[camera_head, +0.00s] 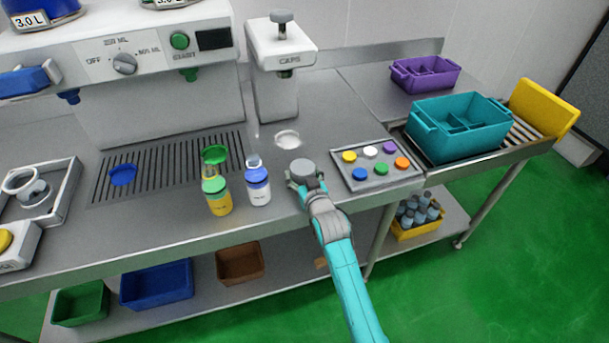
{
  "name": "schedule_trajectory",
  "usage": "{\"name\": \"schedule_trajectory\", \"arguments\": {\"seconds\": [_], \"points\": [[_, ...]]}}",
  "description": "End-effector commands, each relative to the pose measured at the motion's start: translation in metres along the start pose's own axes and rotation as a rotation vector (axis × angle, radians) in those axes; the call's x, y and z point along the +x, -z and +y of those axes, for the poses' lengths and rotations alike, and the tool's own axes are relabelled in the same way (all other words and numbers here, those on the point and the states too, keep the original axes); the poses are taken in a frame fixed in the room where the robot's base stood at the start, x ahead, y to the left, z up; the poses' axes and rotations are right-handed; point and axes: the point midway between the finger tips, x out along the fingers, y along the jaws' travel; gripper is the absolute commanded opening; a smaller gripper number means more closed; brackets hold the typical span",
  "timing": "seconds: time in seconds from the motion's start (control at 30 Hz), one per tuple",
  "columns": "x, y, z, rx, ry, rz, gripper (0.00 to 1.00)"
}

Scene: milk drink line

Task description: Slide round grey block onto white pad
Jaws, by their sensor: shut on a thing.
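The round grey block (302,167) is at the end of my gripper (303,182), near the front edge of the steel counter. My gripper is shut on the block; its fingers are partly hidden by it. The round white pad (287,139) lies on the counter just behind the block, slightly to its left, in front of the CAPS press (280,65). The block and the pad look apart, with a small strip of counter between them. Whether the block touches the counter is hard to tell.
A tray of coloured caps (396,182) lies close on the right. A slotted drain grate (140,181) is further left. A teal crate (460,145) stands far right.

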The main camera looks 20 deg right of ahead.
Motion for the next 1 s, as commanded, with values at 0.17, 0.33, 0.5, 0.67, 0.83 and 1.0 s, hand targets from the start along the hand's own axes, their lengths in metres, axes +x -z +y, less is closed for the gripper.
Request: {"name": "schedule_trajectory", "arguments": {"seconds": [0.17, 0.33, 0.5, 0.67, 0.83, 1.0], "points": [[0.024, 0.028, 0.002, 0.0, -0.003, 0.048, 0.3], [0.029, 0.028, 0.002, 0.0, -0.003, 0.047, 0.3], [0.028, 0.028, 0.003, 0.001, -0.004, 0.047, 0.3], [0.028, 0.028, 0.003, 0.002, -0.004, 0.047, 0.84], [0.028, 0.028, 0.003, 0.002, -0.004, 0.047, 1.0], [0.018, 0.026, 0.003, 0.002, -0.004, 0.045, 1.0]]}}
